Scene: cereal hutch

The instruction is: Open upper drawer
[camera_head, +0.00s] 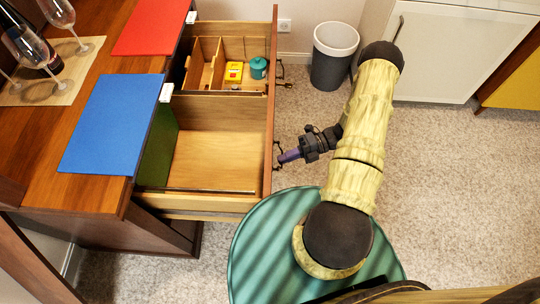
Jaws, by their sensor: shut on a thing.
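A wooden drawer (215,155) stands pulled out of the cabinet, its bare near section showing an empty floor. Its front panel (269,130) faces right, towards my arm. A dark handle (279,147) sits on the outer side of that panel. My gripper (288,156), with purple fingers, is shut on this handle; the fingertips are small in the view. A section farther back (245,50) is also out, with its own dark handle (281,70). I cannot tell whether both sections are one drawer.
The back section holds wooden dividers, a yellow box (234,71) and a teal jar (258,68). A red mat (150,25), a blue mat (110,122) and glasses (60,14) are on the cabinet top. A grey bin (333,65) stands behind. Floor on the right is clear.

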